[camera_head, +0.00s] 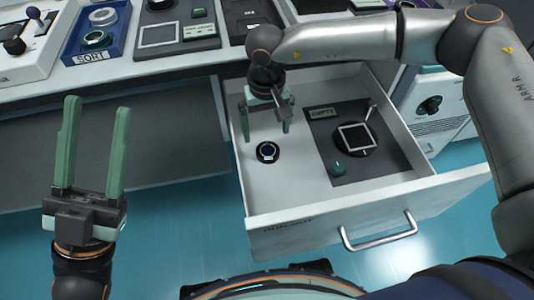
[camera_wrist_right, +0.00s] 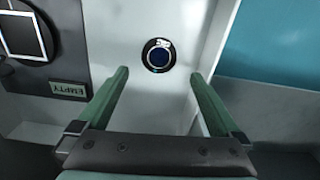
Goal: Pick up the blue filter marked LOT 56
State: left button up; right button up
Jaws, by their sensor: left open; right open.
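A small round filter (camera_head: 268,151) with a dark blue centre and black rim lies on the white floor of the open drawer (camera_head: 290,215). In the right wrist view the filter (camera_wrist_right: 158,55) shows a white marking on its rim, too small to read surely. My right gripper (camera_head: 266,133) is open and empty, pointing down into the drawer above the filter. In the wrist view its fingertips (camera_wrist_right: 160,74) stand apart, to either side of the filter and not touching it. My left gripper (camera_head: 98,105) is open and empty, fingers up, left of the drawer.
A dark panel (camera_head: 342,176) in the drawer holds a square-framed round mount (camera_head: 355,138), a small teal knob (camera_head: 337,168) and an EMPTY label (camera_wrist_right: 70,90). Drawer walls surround my right gripper. A blue SORT tray (camera_head: 70,47) stands on the bench.

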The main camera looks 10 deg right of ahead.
aim_at(268, 150)
jog(key=shift+f, duration=0.9)
notch_tip(268, 150, down, 5)
jog(key=shift+s+d+f+b, duration=0.15)
jog(key=shift+b, duration=1.05)
jog(key=shift+c, duration=0.5)
jog(key=c, duration=1.2)
jog(key=shift+c, duration=0.3)
jog(key=shift+r, duration=0.2)
